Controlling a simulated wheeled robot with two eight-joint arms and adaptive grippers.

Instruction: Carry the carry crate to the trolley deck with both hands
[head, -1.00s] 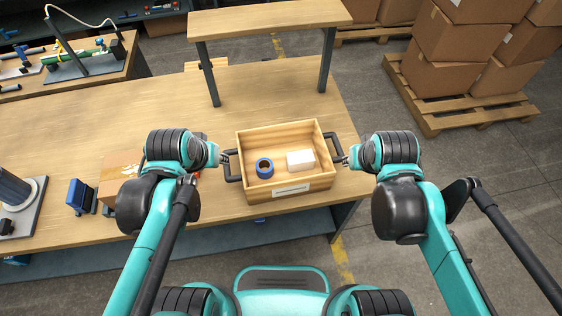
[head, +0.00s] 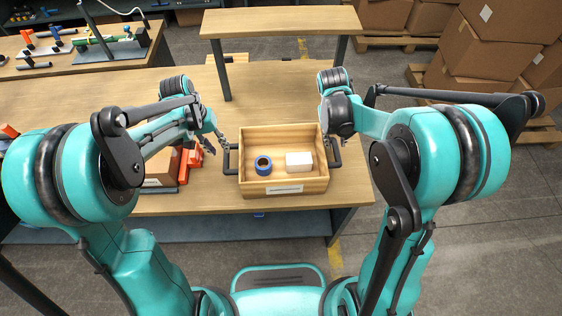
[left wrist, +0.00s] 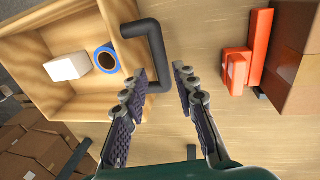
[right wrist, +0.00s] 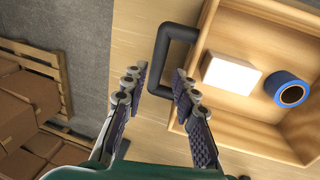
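The carry crate (head: 284,188) is an open wooden box with a white label and a black handle at each side. It sits on the wooden workbench near its front edge. A blue ring (head: 263,165) and a white block (head: 299,161) lie inside it. I cannot make out the trolley deck.
Orange parts (head: 191,171) and a cardboard box (head: 160,166) lie left of the crate. A raised wooden shelf (head: 280,21) stands behind it. Cartons on pallets (head: 495,45) are at the right. The bench between crate and shelf is clear.

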